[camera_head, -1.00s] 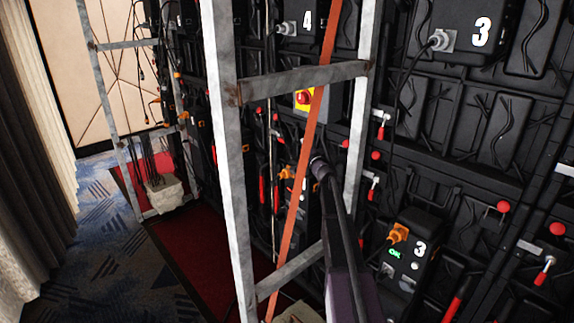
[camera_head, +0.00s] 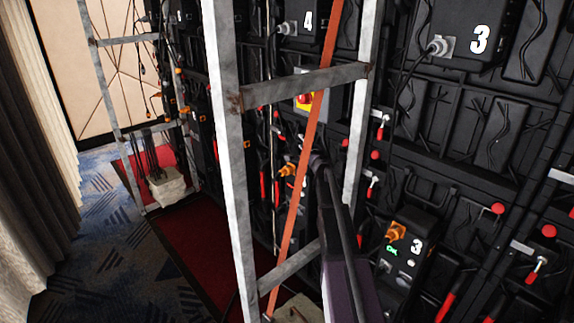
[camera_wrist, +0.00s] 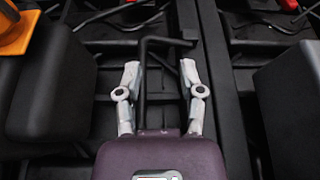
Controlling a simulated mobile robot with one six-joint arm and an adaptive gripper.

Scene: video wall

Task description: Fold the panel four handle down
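Panel four, marked with a white 4 (camera_head: 307,20), stands behind the metal frame in the head view. In the wrist view a black bent bar handle (camera_wrist: 143,75) runs up between my fingers and turns right at its top. My gripper (camera_wrist: 160,72) is open, with one pale finger on each side of the bar. The bar is nearer the left finger, and I cannot tell whether they touch.
A grey metal frame (camera_head: 225,150) and an orange strap (camera_head: 305,160) stand close to my arm. Black panels with red-knobbed levers (camera_head: 498,208) and cables fill the right. A white sandbag (camera_head: 167,187) lies at the left. Carpet (camera_head: 90,250) is open at the left.

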